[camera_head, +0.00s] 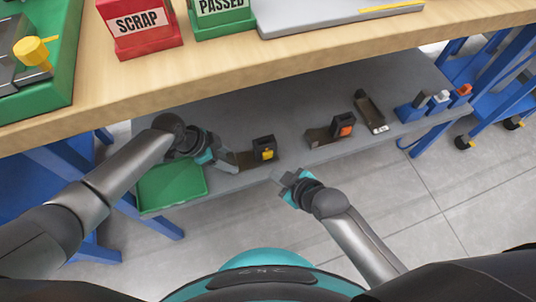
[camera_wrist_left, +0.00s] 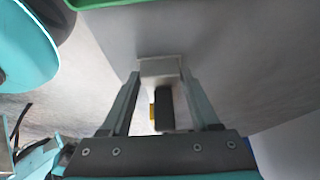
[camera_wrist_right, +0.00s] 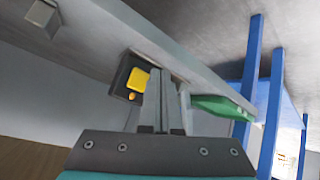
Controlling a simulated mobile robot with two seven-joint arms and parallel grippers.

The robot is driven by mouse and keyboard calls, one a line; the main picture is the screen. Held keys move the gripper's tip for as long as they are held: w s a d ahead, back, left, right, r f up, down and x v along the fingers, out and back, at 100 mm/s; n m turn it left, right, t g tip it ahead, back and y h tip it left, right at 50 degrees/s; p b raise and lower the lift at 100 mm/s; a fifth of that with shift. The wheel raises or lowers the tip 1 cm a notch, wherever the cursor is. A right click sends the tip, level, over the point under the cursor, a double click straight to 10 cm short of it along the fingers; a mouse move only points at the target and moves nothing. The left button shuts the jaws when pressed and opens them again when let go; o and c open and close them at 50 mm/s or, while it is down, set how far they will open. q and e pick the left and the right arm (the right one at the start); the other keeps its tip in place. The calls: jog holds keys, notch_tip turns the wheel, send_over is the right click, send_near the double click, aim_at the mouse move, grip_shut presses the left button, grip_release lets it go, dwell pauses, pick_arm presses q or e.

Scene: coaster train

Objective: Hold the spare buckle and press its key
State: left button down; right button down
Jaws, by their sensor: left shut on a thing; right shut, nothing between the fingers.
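A dark buckle with a yellow key (camera_head: 263,146) is on the grey lower shelf, with a dark plate beside it on the left. My left gripper (camera_head: 227,160) is shut on the buckle's plate end. In the left wrist view its fingers (camera_wrist_left: 160,75) close around a light grey block, with the dark body and a bit of yellow behind it. My right gripper (camera_head: 281,180) is shut and empty, in front of the shelf and below right of the buckle. In the right wrist view the yellow key (camera_wrist_right: 139,80) faces me, just left of the shut fingertips (camera_wrist_right: 167,90).
A second dark buckle with an orange key (camera_head: 343,126) stands further right on the shelf (camera_head: 300,115). Beyond it are a dark channel piece (camera_head: 371,110) and several blue holders (camera_head: 412,109). A green tray (camera_head: 172,187) is at the left. The workbench edge (camera_head: 250,80) overhangs the shelf.

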aim_at(265, 160)
pick_arm(q)
jog(key=shift+s+a+f, duration=0.1)
jog(key=shift+s+f, duration=0.05)
jog(key=shift+f, duration=0.05)
pick_arm(e)
jog(key=shift+w+a, duration=0.2)
jog(key=shift+w, duration=0.4)
jog(key=shift+w+a, duration=0.15)
jog(key=shift+w, duration=0.4)
jog(key=shift+w, duration=0.15)
dwell(0.9)
jog(key=shift+w+a, duration=0.1)
jog(key=shift+w, duration=0.2)
jog(key=shift+w+a, duration=0.15)
jog(key=shift+w, duration=0.3)
dwell(0.7)
jog(key=shift+s, duration=0.15)
jog(key=shift+s+d, duration=0.25)
jog(key=shift+s, duration=0.5)
jog(key=shift+s+d, duration=0.25)
jog(key=shift+s, duration=0.55)
jog(key=shift+s+d, duration=0.2)
jog(key=shift+s, duration=0.6)
jog(key=shift+s+d, duration=0.25)
jog(key=shift+s, duration=0.55)
